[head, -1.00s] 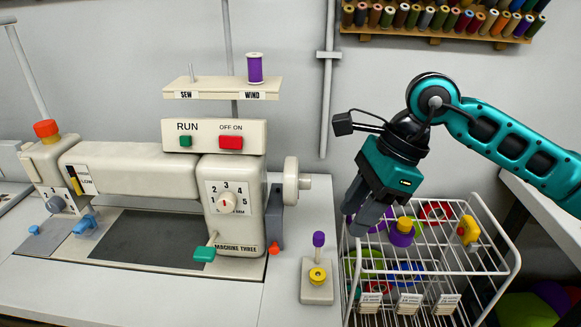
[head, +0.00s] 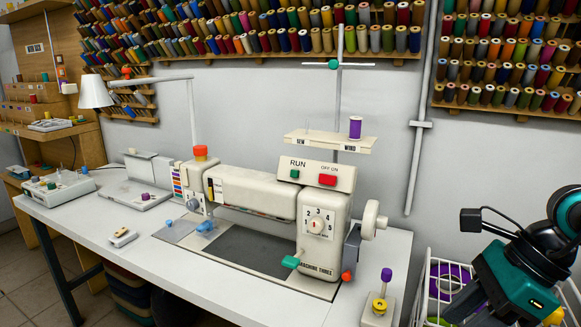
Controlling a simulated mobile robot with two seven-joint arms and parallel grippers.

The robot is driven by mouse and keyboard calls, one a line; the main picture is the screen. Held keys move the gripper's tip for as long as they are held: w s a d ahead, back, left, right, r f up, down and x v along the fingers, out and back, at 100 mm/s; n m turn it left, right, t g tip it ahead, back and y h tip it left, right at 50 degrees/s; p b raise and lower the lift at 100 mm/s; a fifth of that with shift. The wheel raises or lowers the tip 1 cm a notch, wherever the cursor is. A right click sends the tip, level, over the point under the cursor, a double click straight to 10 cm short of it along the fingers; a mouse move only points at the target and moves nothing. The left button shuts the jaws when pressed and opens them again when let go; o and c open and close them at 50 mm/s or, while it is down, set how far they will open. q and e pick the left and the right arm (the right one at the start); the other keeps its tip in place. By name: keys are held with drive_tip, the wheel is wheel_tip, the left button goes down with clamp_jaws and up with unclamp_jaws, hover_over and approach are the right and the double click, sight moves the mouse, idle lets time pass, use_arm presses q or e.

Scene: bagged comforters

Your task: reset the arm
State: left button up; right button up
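My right arm comes in from the right of the head view. Its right gripper (head: 462,304) has a teal body and dark grey fingers pointing down and left, over the white wire basket (head: 425,285). I cannot tell whether the fingers are open or shut, and I see nothing held between them. Part of the arm is cut off by the right edge. My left gripper is not in view.
A cream sewing machine (head: 253,192) stands on the long white table (head: 225,300). A small stand with a purple knob (head: 386,275) is near the table's right end. Thread racks (head: 280,40) line the wall.

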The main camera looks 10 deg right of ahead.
drive_tip(key=w+a+r+m+t+y+p, duration=0.2)
drive_tip(key=a+r+m+y+p, duration=0.15)
drive_tip(key=a+m+y, duration=0.75)
drive_tip(key=w+d+f+m+t+h+p, duration=0.15)
drive_tip(key=f+m+t+h, duration=0.25)
drive_tip(key=m+t, duration=0.55)
drive_tip(key=w+d+f+m+t+h, duration=0.1)
drive_tip(key=w+f+m+t+h, duration=0.3)
drive_tip(key=m, duration=1.1)
use_arm(q)
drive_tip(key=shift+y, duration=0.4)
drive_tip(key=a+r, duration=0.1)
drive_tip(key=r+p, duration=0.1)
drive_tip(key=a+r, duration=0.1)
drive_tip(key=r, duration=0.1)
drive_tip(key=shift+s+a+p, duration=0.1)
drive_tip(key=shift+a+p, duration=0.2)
drive_tip(key=shift+p, duration=0.1)
use_arm(e)
drive_tip(key=s+f+m+g+h, duration=0.3)
drive_tip(key=s+f+m, duration=0.2)
drive_tip(key=f, duration=0.4)
drive_tip(key=s+f+m+g+h, duration=0.3)
drive_tip(key=s+f+m, duration=0.3)
drive_tip(key=f, duration=0.2)
drive_tip(key=shift+s+a+f+m, duration=0.15)
drive_tip(key=shift+s+f+m, duration=0.15)
drive_tip(key=shift+f+m, duration=0.05)
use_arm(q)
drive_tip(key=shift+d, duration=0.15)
